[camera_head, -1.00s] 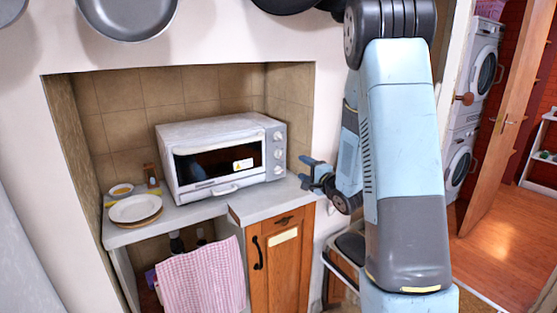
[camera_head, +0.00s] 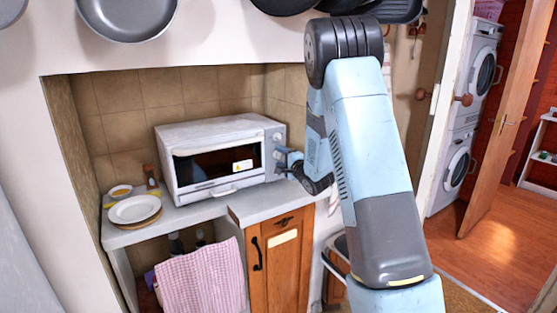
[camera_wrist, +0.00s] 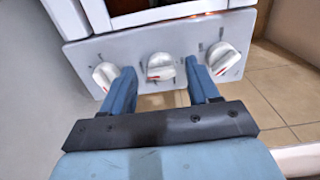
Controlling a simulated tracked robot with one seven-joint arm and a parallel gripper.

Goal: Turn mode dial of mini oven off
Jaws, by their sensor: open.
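The white mini oven (camera_head: 215,135) stands on the counter in the alcove, with its glass door shut. Its grey side panel (camera_wrist: 120,48) carries three white dials with red marks: one at left (camera_wrist: 104,75), a middle one (camera_wrist: 160,67) and one at right (camera_wrist: 222,57). Their labels are too small to read, so I cannot tell which is the mode dial by print. My gripper (camera_head: 284,160) is at the panel; in the wrist view its open blue fingers (camera_wrist: 160,75) lie on either side of the middle dial, with gaps, apparently not clamped on it.
Plates (camera_head: 135,210) and a small bottle (camera_head: 151,178) stand on the counter left of the oven. A pink checked towel (camera_head: 203,278) hangs below beside a wooden cupboard (camera_head: 280,265). Pans (camera_head: 128,15) hang above. The alcove's tiled wall (camera_wrist: 285,100) is close to the panel.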

